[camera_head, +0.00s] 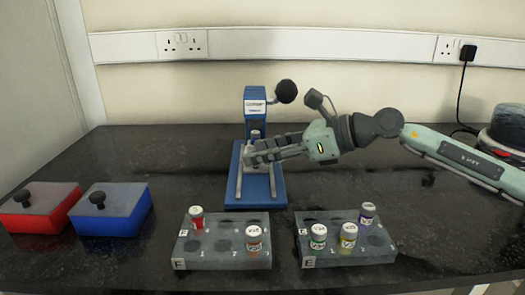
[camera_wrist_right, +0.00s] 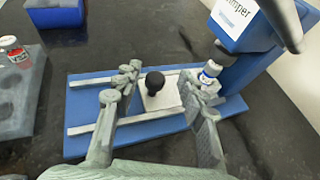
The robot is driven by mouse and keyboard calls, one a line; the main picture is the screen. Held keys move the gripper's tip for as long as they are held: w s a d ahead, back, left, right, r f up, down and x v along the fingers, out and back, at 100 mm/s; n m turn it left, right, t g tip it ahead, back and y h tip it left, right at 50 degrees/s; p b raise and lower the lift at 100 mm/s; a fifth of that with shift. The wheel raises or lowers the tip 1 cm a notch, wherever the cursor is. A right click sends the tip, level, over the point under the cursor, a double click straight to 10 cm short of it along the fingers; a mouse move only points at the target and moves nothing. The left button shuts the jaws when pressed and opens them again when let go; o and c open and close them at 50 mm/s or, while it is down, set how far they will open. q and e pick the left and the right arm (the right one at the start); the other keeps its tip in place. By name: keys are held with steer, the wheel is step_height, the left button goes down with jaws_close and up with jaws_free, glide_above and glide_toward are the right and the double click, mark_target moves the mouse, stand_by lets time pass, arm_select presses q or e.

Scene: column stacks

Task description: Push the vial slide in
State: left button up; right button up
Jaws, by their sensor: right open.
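The vial slide (camera_wrist_right: 160,98) is a pale plate with a black knob (camera_wrist_right: 155,82), set on two light rails of the crimper's blue base (camera_wrist_right: 90,84). A vial (camera_wrist_right: 209,72) with a white cap stands at the slide's far end, beside the crimper's post. It also shows in the head view (camera_head: 255,135). My right gripper (camera_head: 250,157) is over the rails. In the right wrist view its fingers (camera_wrist_right: 161,82) are open, one on each side of the knob, with gaps visible. In the head view the gripper hides most of the slide. My left gripper is not in view.
The crimper head (camera_head: 257,105) and its black-knobbed lever (camera_head: 285,92) rise behind the slide. Two grey racks (camera_head: 222,262) (camera_head: 375,258) with several vials stand in front. A red box (camera_head: 40,220) and a blue box (camera_head: 110,222) are at left.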

steer(key=v, duration=1.2)
steer(key=shift+w+r, duration=0.1)
